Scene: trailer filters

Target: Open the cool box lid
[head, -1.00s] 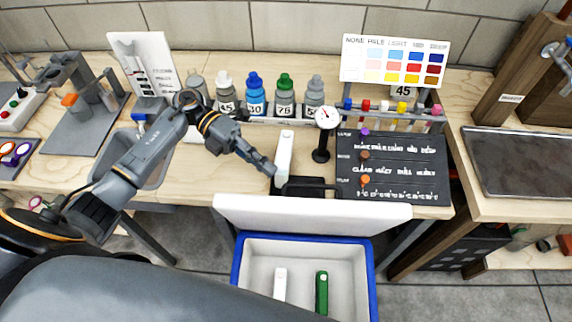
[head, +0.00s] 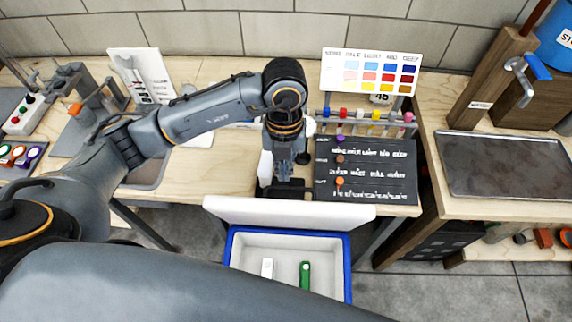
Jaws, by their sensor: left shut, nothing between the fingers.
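The cool box (head: 345,262) has a blue rim and a white inside and stands in front of the workbench. Its white lid (head: 290,211) is raised at the box's far side, and the box is open to view. A white piece (head: 267,268) and a green piece (head: 305,274) lie inside. My left gripper (head: 284,180) is shut and empty, pointing down behind the lid near the bench's front edge. I cannot tell whether it touches anything. My arm hides the bench things behind it. My right gripper is not in view.
A black tray (head: 270,192) is partly hidden behind my left gripper. A black written board (head: 368,170) lies to its right, below a rack of capped tubes (head: 360,118). A colour chart (head: 370,70) stands behind. A metal tray (head: 502,165) is on the right bench.

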